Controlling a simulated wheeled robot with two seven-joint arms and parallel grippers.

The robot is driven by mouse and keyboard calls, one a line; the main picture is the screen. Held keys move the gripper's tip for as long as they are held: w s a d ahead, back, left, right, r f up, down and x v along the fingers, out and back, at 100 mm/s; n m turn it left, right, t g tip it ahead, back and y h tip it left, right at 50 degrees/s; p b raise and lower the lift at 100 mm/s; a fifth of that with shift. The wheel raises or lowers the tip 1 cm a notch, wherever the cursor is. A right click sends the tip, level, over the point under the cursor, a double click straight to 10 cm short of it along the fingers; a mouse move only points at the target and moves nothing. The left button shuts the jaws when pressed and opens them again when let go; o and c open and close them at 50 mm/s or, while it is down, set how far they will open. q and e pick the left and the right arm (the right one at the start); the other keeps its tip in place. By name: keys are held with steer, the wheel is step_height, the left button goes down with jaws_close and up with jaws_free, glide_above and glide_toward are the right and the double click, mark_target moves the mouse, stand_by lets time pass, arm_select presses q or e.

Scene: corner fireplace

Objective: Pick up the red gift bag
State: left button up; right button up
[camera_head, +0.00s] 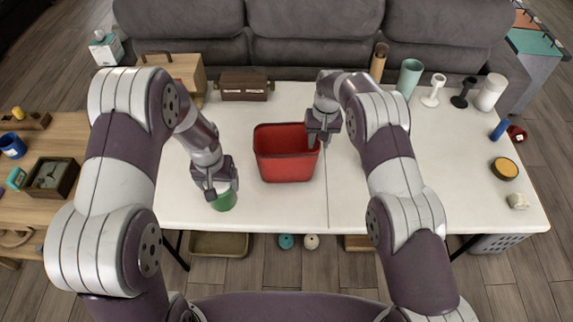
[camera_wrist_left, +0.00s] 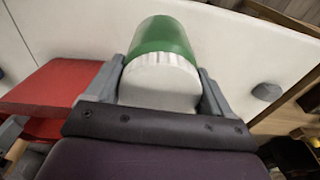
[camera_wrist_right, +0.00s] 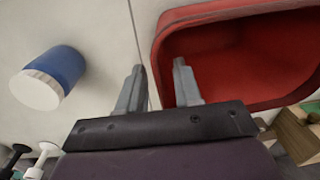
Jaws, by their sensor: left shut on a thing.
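I see no clear gift bag. A red open-topped container (camera_head: 285,165) stands mid-table. It also shows in the right wrist view (camera_wrist_right: 240,60) and as a red surface in the left wrist view (camera_wrist_left: 50,90). My right gripper (camera_head: 322,130) is open at its right rim; in the right wrist view the fingers (camera_wrist_right: 157,72) are apart, with the rim between them, and I cannot tell if they touch it. My left gripper (camera_head: 212,185) is shut on a green jar with a white lid (camera_head: 224,199), which fills its fingers in the left wrist view (camera_wrist_left: 162,60).
A blue jar with a white lid (camera_wrist_right: 48,78) stands beside the right gripper. A wooden box (camera_head: 170,68) and brown case (camera_head: 244,86) are at the back left. Cups and goblets (camera_head: 434,90) line the back right. A grey sofa (camera_head: 310,40) stands behind the white table.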

mark_target(317, 149)
step_height(317, 149, down, 3)
steer(key=shift+s+p, duration=0.15)
steer(key=shift+p, duration=0.3)
steer(key=shift+f, duration=0.2)
steer(key=shift+f+b, duration=0.3)
steer(key=shift+b, duration=0.1)
jaws_close()
